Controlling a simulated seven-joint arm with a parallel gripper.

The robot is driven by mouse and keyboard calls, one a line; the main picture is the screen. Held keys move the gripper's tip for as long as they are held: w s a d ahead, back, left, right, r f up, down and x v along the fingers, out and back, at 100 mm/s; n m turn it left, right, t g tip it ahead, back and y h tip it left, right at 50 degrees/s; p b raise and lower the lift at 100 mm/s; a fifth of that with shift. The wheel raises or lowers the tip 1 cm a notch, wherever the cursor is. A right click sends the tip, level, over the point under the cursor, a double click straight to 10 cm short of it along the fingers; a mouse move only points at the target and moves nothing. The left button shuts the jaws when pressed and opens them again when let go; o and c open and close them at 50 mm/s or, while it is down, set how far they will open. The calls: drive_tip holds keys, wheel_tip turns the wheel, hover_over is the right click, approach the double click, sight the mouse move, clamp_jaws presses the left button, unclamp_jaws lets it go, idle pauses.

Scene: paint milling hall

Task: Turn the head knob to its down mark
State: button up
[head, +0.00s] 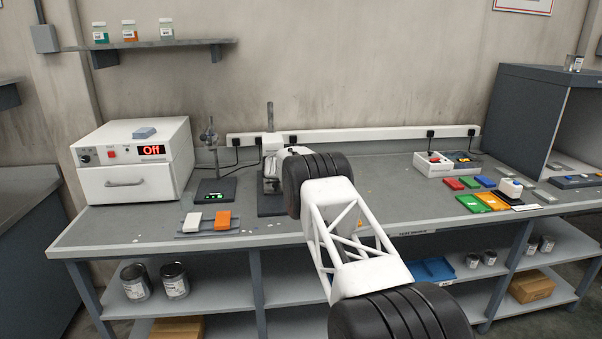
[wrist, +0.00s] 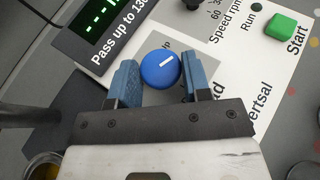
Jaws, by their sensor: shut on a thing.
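The head knob (wrist: 160,70) is a round blue dial with a white pointer line, set on a white panel in the wrist view. Its pointer line aims right and slightly up in that picture. My gripper (wrist: 159,83) is shut on the knob, with one blue finger on each side of it. A partly covered mark that looks like "up" shows above the knob. The knob's label is mostly hidden by the right finger, and no down mark is visible. In the head view my arm hides the knob and most of the machine (head: 270,116) with its upright column.
The wrist view shows a green Start button (wrist: 281,26), a Run lamp (wrist: 258,7) and a green display (wrist: 98,17) around the knob. On the bench, a white oven (head: 125,185) reading Off stands left and coloured panels (head: 484,202) lie right.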

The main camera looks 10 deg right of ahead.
drive_tip(key=shift+r, duration=0.1)
idle(0.3)
drive_tip(key=o, duration=0.8)
drive_tip(key=shift+d+n+t+y, duration=0.1)
drive_tip(key=shift+n+t+y, duration=0.2)
drive_tip(key=shift+n+t, duration=0.1)
drive_tip(key=shift+s+d+n+t+y, duration=0.15)
drive_tip(key=shift+n+t+y, duration=0.55)
drive_tip(key=shift+n+y, duration=0.4)
drive_tip(key=shift+s+d+n+t+y, duration=0.15)
drive_tip(key=shift+n+t+y, duration=0.55)
drive_tip(key=shift+n+y, duration=0.4)
drive_tip(key=shift+d+n+t+y, duration=0.15)
drive_tip(key=shift+n+t+y, duration=0.25)
drive_tip(key=shift+n+y, duration=1)
drive_tip(key=shift+d+n+t+y, duration=0.15)
drive_tip(key=shift+n+t+y, duration=0.25)
drive_tip(key=shift+n+y, duration=0.95)
